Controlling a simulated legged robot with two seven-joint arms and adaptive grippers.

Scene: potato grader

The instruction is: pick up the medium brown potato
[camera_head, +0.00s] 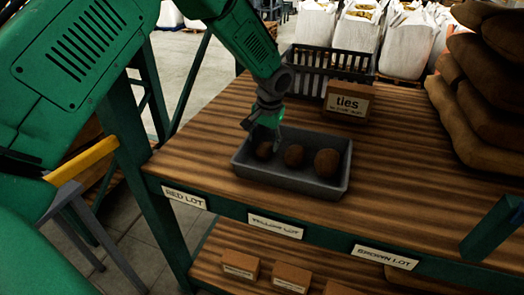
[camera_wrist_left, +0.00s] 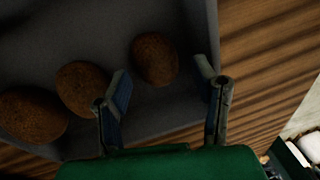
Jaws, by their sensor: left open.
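Three brown potatoes lie in a row in a grey tray (camera_head: 290,187) on the wooden bench. In the head view the left potato (camera_head: 264,151) looks smallest, the middle potato (camera_head: 294,155) medium and the right potato (camera_head: 327,163) largest. In the left wrist view the order is reversed: largest (camera_wrist_left: 33,115), medium (camera_wrist_left: 82,90), smallest (camera_wrist_left: 154,58). My left gripper (camera_head: 264,128) is open and empty over the tray's left end. In the left wrist view its fingers (camera_wrist_left: 163,74) spread in front of the smallest potato, one overlapping the medium potato's edge.
A slatted dark crate (camera_head: 310,58) and a cardboard box marked "ties" (camera_head: 345,101) stand behind the tray. Stacked brown sacks (camera_head: 480,120) fill the bench's right end. Bare bench lies right of the tray. Lot labels line the front edge, including "RED LOT" (camera_head: 184,198).

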